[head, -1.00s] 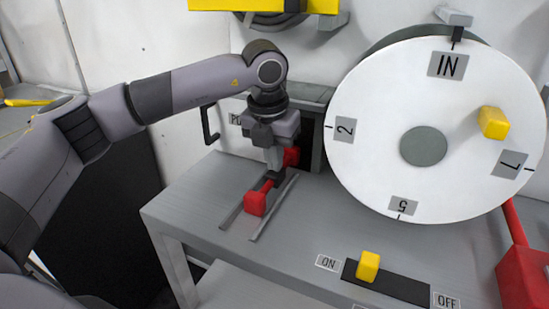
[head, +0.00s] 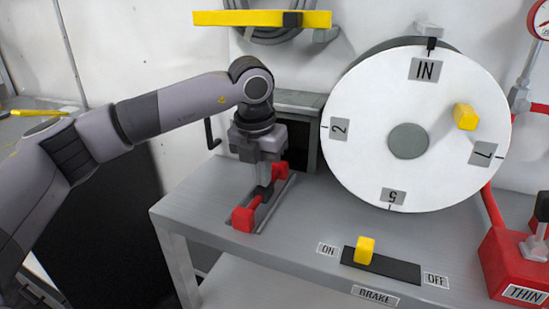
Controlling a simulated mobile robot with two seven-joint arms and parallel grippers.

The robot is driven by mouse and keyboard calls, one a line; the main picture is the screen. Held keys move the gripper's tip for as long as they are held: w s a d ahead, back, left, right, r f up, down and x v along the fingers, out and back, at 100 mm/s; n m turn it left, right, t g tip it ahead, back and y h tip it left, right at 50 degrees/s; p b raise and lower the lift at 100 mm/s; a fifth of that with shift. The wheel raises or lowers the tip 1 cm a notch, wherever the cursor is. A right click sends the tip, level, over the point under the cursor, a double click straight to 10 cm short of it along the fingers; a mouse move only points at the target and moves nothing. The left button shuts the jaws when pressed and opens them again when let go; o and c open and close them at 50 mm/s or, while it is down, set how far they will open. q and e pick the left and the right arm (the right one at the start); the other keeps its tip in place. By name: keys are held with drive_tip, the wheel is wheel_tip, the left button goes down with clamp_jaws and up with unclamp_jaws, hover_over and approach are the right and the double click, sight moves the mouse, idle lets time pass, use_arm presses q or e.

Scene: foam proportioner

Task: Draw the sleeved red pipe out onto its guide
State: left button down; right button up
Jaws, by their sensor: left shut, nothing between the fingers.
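The red pipe (head: 243,219) lies low over the grey bench, with a red block-like near end and a red far part close to a dark opening. A dark sleeve (head: 262,193) sits around its middle. The guide (head: 273,206) is a pair of thin grey rails on the bench, and the pipe lies along it. My left gripper (head: 264,184) points down right at the sleeve, with its jaws shut and nothing held between them. The fingertips are small and partly merge with the sleeve, so I cannot tell whether they touch it. My right gripper is out of view.
A large white dial (head: 365,165) stands close on the right. A dark opening (head: 312,150) in a grey housing lies behind the pipe. A yellow brake knob (head: 364,250) is at the front, and a red box (head: 512,262) at the far right. The bench's left front is clear.

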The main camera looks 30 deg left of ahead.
use_arm(q)
drive_tip(key=shift+a+r+p, duration=0.1)
drive_tip(key=shift+r+p, duration=0.15)
drive_tip(key=shift+p, duration=0.2)
drive_tip(key=shift+s, duration=0.15)
drive_tip(key=b, duration=0.1)
approach(243, 220)
drive_tip(key=f, duration=0.3)
drive_tip(key=a+f, duration=0.1)
drive_tip(key=f, duration=0.1)
drive_tip(key=shift+s+f, duration=0.2)
drive_tip(key=shift+f, duration=0.05)
